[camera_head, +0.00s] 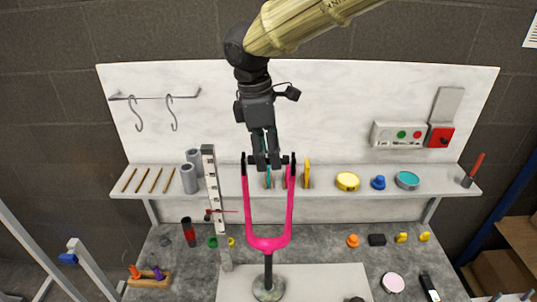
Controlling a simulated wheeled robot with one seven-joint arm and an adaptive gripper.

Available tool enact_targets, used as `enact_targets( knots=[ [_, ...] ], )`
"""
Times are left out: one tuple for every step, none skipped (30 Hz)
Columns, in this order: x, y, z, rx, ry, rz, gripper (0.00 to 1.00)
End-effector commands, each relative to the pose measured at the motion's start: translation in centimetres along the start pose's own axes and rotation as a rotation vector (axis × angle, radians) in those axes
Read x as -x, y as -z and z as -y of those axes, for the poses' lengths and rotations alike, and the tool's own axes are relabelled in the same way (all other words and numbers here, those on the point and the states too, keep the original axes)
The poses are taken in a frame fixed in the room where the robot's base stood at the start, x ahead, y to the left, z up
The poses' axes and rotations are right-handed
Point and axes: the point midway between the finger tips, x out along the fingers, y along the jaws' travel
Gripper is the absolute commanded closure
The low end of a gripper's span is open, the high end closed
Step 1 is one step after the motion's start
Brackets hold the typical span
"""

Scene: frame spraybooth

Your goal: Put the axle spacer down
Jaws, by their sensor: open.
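A pink fork (268,243) stands upright on a dark post with a round base, its two legs pointing up with dark tips. My gripper (266,162) is open, pointing down between the two leg tips. Small dark parts show beside the fingers at the level of the tips; they may be the axle spacer, but the fingers cover the middle and I cannot tell. I cannot see whether the fingers touch anything there.
A white shelf (330,202) behind the fork carries grey cylinders, brushes, a yellow tin (347,181) and a teal-topped tin (407,180). A tall ruler-like stand (214,190) rises left of the fork. The grey bench (335,244) has bare room right of the fork.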

Motion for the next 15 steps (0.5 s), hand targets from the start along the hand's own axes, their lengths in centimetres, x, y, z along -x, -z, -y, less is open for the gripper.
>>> enact_targets(
  knots=[
    [-0.06,0.00,0.02,0.000,0.000,0.000,0.56],
    [-0.10,0.00,0.02,0.000,0.000,0.000,0.56],
    [-0.13,0.01,0.01,0.000,-0.001,0.000,0.56],
    [-0.14,0.01,0.01,0.000,-0.001,0.000,0.56],
    [-0.14,0.01,0.01,0.000,-0.001,0.000,0.56],
    [-0.14,0.01,0.01,0.000,0.000,0.000,0.56],
    [-0.14,0.01,0.00,0.000,0.000,0.000,0.56],
    [-0.14,0.01,0.00,0.000,0.000,0.000,0.62],
    [-0.14,0.01,0.00,0.000,0.000,0.000,0.69],
    [-0.14,0.01,0.00,0.000,0.000,0.000,0.74],
    [-0.13,0.01,0.00,0.000,0.000,0.000,0.80],
    [-0.13,0.01,0.00,0.000,0.000,0.000,0.87],
    [-0.13,0.01,0.00,0.000,0.000,0.000,0.93],
    [-0.12,0.01,0.00,0.000,0.000,0.000,0.98],
    [-0.12,0.01,0.00,0.000,0.000,0.000,1.00]
  ],
)
